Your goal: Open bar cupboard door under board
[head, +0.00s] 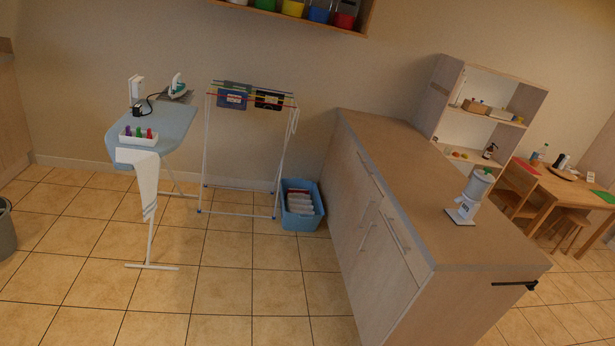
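The bar (400,160) is a long wooden cabinet with a brown worktop, standing right of centre. Its left-facing side carries cupboard doors and drawers (375,260) with slim metal bar handles. All the fronts look shut, seen at a steep angle. One handle (367,237) stands upright on a lower door, and another (398,238) sits on the front nearer me. A white appliance (467,198) stands on the worktop. No separate board shows on the bar; a blue ironing board (160,128) stands to the left. My gripper is not in view.
A drying rack (245,140) and a blue basket (300,205) stand beyond the bar's left side. A dark rail (514,284) juts from its near end. Open shelves (485,110) and a table (570,188) stand right. Tiled floor (240,290) left of the bar is clear.

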